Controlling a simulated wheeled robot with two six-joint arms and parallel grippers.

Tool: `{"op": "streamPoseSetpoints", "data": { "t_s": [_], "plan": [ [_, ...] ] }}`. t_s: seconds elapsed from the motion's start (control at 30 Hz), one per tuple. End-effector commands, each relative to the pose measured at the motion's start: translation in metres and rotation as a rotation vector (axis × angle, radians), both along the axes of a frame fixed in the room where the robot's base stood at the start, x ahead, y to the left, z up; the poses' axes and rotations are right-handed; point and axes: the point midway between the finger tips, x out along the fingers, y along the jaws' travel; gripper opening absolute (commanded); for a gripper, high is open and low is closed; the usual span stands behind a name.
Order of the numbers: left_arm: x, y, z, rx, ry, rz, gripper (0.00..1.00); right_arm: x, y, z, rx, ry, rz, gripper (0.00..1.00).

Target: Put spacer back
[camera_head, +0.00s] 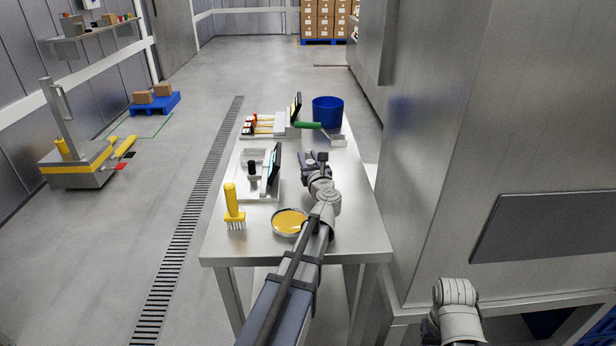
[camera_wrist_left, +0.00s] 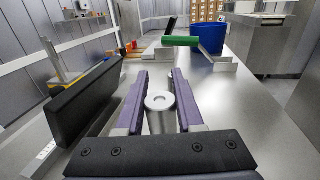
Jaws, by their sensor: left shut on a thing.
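The spacer is a grey metal cylinder (camera_wrist_left: 160,102) with a hole in its top. It is upright between the two purple fingers of my left gripper (camera_wrist_left: 158,88) in the left wrist view. My left gripper (camera_head: 313,160) is shut on it over the right part of the steel table (camera_head: 350,215).
A white tray (camera_head: 246,190) with a dark upright panel (camera_head: 273,167) stands left of my gripper. A green-handled metal tool (camera_head: 307,125) and blue bucket (camera_head: 328,111) are beyond it. A yellow brush (camera_head: 233,203) and round dish (camera_head: 275,224) stand nearer. The table's right side is clear.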

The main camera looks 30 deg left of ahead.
Motion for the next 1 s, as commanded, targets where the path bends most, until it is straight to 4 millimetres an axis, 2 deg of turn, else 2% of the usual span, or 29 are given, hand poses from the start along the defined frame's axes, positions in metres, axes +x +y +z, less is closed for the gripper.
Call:
{"op": "streamPoseSetpoints", "data": {
  "t_s": [0.17,0.47,0.9,0.93,1.0],
  "plan": [
    [0.000,0.000,-0.004,0.000,0.000,0.000,0.00,0.000,0.000,-0.004,0.000,0.000,0.000,0.50],
    [0.000,0.000,-0.038,0.000,0.000,-0.001,0.00,0.000,0.000,-0.038,0.000,0.000,0.000,0.50],
    [0.000,0.000,-0.041,0.000,0.000,-0.001,0.00,0.000,0.000,-0.041,0.000,0.000,0.000,0.50],
    [0.000,0.000,-0.039,0.000,0.000,-0.001,0.40,0.000,0.000,-0.039,0.000,0.000,0.000,0.50],
    [0.000,0.000,-0.039,0.000,0.000,-0.001,0.47,0.000,0.000,-0.039,0.000,0.000,0.000,0.50]
  ]
}}
